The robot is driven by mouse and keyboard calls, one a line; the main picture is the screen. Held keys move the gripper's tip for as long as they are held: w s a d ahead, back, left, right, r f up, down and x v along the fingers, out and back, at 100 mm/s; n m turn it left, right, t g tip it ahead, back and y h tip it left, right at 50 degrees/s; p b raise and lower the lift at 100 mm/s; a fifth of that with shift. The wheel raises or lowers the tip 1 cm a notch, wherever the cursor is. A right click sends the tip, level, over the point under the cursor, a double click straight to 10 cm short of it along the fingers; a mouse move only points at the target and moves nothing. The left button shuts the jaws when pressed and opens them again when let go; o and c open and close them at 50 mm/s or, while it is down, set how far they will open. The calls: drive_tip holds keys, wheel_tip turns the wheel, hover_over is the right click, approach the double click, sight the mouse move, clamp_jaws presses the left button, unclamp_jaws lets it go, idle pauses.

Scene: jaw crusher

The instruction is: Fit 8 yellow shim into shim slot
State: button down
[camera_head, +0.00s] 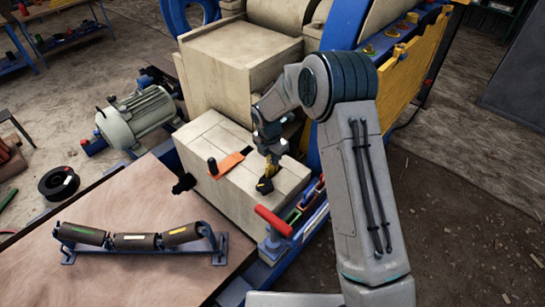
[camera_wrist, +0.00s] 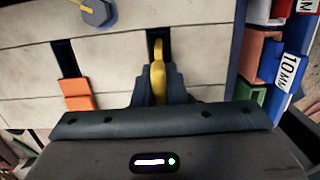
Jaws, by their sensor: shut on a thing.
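My gripper (camera_head: 268,177) is shut on a yellow shim (camera_head: 264,186) above the top of the beige crusher block. In the wrist view the yellow shim (camera_wrist: 158,75) stands between my gripper's fingers (camera_wrist: 158,88). A dark narrow slot (camera_wrist: 154,36) shows in the pale block just beyond the shim, and the shim's far end overlaps it in the picture. I cannot tell whether the shim touches or enters the slot. A second slot (camera_wrist: 66,58) lies to the left, with an orange shim (camera_wrist: 77,95) at its near end. That orange shim (camera_head: 231,164) also shows in the head view.
A rack with a "10 MM" label (camera_wrist: 291,72) holds an orange piece (camera_wrist: 261,55) and a green piece (camera_wrist: 252,98) to the right. A red-handled tool (camera_head: 274,221) stands near the block's front. A brown table (camera_head: 130,270) carries a roller set (camera_head: 135,241).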

sight(272, 175)
drive_tip(key=shift+f+b, duration=1.3)
drive_tip(key=shift+f, duration=0.9)
drive_tip(key=c, duration=1.4)
unclamp_jaws()
drive_tip(key=r, duration=0.4)
drive_tip(key=s+r, duration=0.1)
drive_tip(key=r, duration=0.4)
drive_tip(key=a+r, duration=0.1)
drive_tip(key=r, duration=0.3)
drive_tip(key=shift+s+r, duration=0.15)
drive_tip(key=shift+r, duration=0.25)
